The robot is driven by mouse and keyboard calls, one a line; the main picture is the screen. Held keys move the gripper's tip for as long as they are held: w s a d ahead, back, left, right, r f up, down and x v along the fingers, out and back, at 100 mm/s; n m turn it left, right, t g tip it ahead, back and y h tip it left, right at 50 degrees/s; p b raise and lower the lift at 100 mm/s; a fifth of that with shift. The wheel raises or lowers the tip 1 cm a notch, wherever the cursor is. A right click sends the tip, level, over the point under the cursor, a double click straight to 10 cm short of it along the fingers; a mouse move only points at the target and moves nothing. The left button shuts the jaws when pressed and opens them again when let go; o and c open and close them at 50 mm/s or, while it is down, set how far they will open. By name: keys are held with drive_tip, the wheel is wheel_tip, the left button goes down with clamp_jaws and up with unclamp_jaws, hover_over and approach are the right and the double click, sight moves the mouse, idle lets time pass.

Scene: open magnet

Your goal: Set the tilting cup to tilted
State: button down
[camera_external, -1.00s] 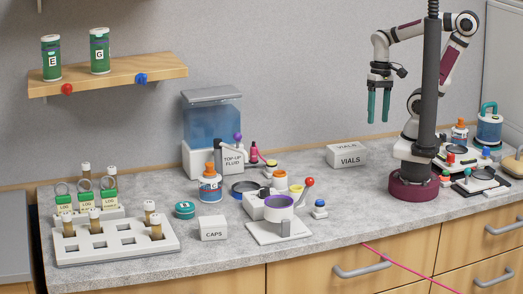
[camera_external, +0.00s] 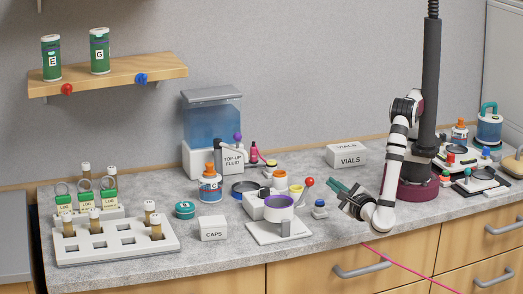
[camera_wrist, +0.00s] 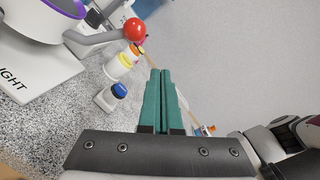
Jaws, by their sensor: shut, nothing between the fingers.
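The tilting cup (camera_external: 279,212) is a white cup with a purple rim on a white base plate (camera_external: 262,238). It looks upright. In the wrist view the cup (camera_wrist: 35,18) is at the upper left, partly cut off, and its plate shows the letters "IGHT". A grey lever (camera_wrist: 95,38) with a red ball (camera_wrist: 134,29) reaches right from beside the cup. The red ball also shows in the external view (camera_external: 308,182). My gripper (camera_external: 334,186) is shut and empty, low over the counter to the right of the cup, apart from the ball. Its teal fingers (camera_wrist: 162,74) lie together.
A yellow-topped piece (camera_external: 296,190) is just behind the cup. The CAPS box (camera_external: 213,229) is left of it, and the VIALS box (camera_external: 348,156) stands behind my gripper. The counter's front edge is close.

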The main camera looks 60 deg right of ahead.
drive_tip(key=s+a+f+n+t+y, duration=0.3)
drive_tip(key=s+f+n+t+y, duration=0.3)
drive_tip(key=s+f+n, duration=0.1)
drive_tip(key=shift+s+a+f+n+y, duration=0.3)
drive_tip(key=shift+s+a+n, duration=0.1)
drive_tip(key=shift+s+n, duration=0.55)
drive_tip(key=x, duration=1)
drive_tip(key=shift+d, duration=0.1)
drive_tip(key=shift+w+a+r, duration=0.3)
drive_tip(key=shift+w+a, duration=0.05)
drive_tip(key=shift+w, duration=0.15)
drive_tip(key=shift+w+a+r, duration=0.3)
drive_tip(key=shift+w+r, duration=0.05)
drive_tip(key=shift+w, duration=0.15)
drive_tip(key=shift+w+a+r, duration=0.3)
drive_tip(key=shift+w+a, duration=0.05)
drive_tip(key=shift+w, duration=0.15)
drive_tip(key=shift+r, duration=0.1)
